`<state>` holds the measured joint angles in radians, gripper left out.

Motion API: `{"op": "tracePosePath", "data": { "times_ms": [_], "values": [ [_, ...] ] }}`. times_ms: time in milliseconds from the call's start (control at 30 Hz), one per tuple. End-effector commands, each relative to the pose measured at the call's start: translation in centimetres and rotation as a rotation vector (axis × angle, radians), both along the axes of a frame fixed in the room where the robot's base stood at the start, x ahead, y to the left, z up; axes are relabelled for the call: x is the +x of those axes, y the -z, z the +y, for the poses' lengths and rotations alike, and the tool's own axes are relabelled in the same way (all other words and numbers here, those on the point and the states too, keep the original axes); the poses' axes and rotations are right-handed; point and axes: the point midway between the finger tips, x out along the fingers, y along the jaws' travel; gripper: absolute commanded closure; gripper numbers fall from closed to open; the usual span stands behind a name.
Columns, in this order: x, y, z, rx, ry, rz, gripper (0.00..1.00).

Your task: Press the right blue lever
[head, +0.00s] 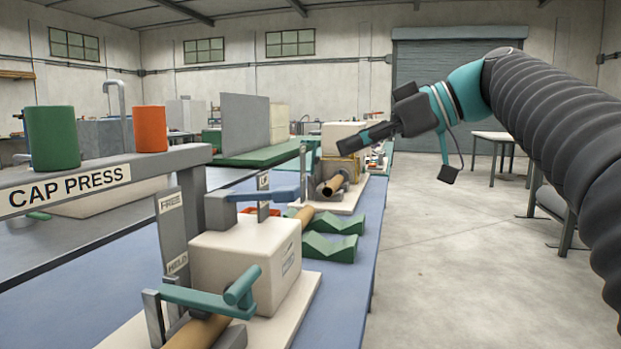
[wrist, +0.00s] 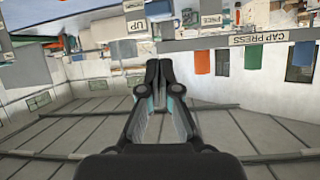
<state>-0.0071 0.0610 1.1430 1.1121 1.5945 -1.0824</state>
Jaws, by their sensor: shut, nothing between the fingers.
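A blue lever (head: 265,194) lies roughly level on the right side of a cream block machine (head: 240,262), beside an UP plate (head: 263,181). A teal lever (head: 205,302) sits at the near side of the same machine. My gripper (head: 343,147) is shut and empty, raised in the air to the right of and above the blue lever, apart from it. In the wrist view my closed fingers (wrist: 153,68) point ahead. The wrist picture is upside down, and I cannot pick out the blue lever there.
The CAP PRESS beam (head: 68,190) carries a green cylinder (head: 52,138) and an orange one (head: 150,129) at left. Green V-blocks (head: 330,247) and another cream machine (head: 343,137) stand on the blue bench (head: 352,283). Open floor (head: 450,230) lies at right.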

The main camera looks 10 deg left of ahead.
Motion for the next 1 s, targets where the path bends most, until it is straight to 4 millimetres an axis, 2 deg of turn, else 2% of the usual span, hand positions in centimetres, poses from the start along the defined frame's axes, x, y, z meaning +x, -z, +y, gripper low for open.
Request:
{"op": "tracePosePath", "data": {
  "times_ms": [100, 200, 633, 767, 1000],
  "values": [
    [0.4, -1.4, 0.5, 0.034, -0.072, -0.063, 1.0],
    [0.3, -2.0, 0.7, 0.047, -0.101, -0.089, 1.0],
    [0.3, -1.9, 1.1, 0.05, -0.105, -0.093, 1.0],
    [0.4, -1.4, 2.4, 0.05, -0.107, -0.092, 1.0],
    [0.6, 0.1, 6.4, 0.05, -0.109, -0.091, 1.0]
  ]
}}
